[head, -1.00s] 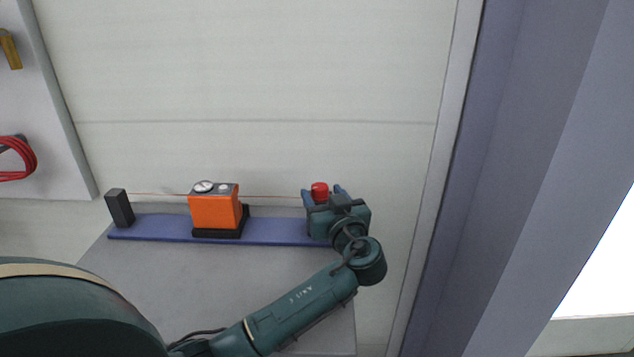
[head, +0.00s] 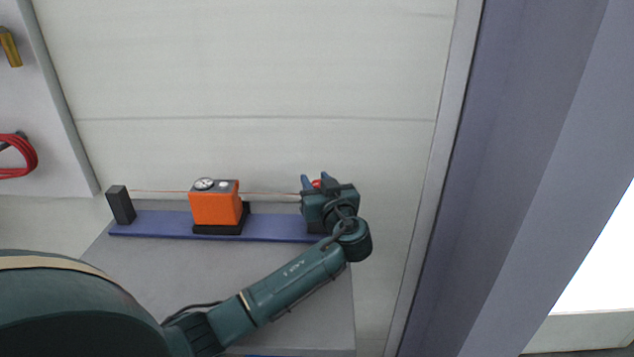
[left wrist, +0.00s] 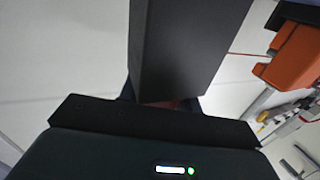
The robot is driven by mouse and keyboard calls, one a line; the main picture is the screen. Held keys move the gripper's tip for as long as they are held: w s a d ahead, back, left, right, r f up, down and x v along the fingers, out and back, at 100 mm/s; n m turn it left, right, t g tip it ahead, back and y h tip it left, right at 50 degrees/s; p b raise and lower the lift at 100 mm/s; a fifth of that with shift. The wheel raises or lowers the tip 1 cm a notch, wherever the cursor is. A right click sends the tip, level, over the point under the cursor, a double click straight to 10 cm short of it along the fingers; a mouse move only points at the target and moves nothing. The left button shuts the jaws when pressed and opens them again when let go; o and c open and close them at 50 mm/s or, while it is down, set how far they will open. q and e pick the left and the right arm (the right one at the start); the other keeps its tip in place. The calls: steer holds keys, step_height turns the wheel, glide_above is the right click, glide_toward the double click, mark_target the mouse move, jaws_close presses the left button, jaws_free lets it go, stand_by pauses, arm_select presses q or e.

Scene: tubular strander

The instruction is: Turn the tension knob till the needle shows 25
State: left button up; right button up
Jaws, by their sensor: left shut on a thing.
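The red tension knob (head: 316,184) is at the right end of the blue rail, mostly hidden by my left gripper (head: 315,182). The gripper's two fingers stand on either side of the knob and are shut on it. In the left wrist view a large dark block (left wrist: 188,45) fills the upper middle. The orange tension meter (head: 214,208) sits on the rail with a round white dial (head: 204,184) on top. Its needle is too small to read. The meter also shows in the left wrist view (left wrist: 290,62). My right gripper is not in view.
A thin wire (head: 160,191) runs from the dark post (head: 120,204) past the meter toward the knob. The blue rail (head: 165,224) lies on a grey table (head: 150,265). A purple-grey column stands at the right. A red cable coil (head: 18,155) hangs at the left.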

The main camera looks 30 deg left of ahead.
arm_select(q)
steer(key=c, duration=0.4)
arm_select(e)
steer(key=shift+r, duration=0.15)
arm_select(q)
steer(key=shift+o, duration=0.2)
steer(key=shift+f+t+h, duration=0.1)
steer(key=shift+t+h, duration=0.2)
steer(key=shift+t, duration=0.1)
steer(key=shift+w+d+m+t+h+b, duration=0.1)
steer(key=shift+m+t+h+b, duration=0.75)
steer(key=shift+m, duration=0.25)
steer(key=m+t+h, duration=0.2)
steer(key=shift+w+d+h, duration=0.1)
steer(key=shift+h, duration=0.25)
steer(key=shift+w+d+m+t+h, duration=0.15)
steer(key=shift+m+t+h, duration=0.65)
steer(key=shift+h, duration=0.6)
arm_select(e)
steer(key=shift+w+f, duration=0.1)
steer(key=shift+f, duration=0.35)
arm_select(q)
steer(key=o, duration=1)
steer(key=shift+c, duration=0.2)
steer(key=shift+d, duration=0.1)
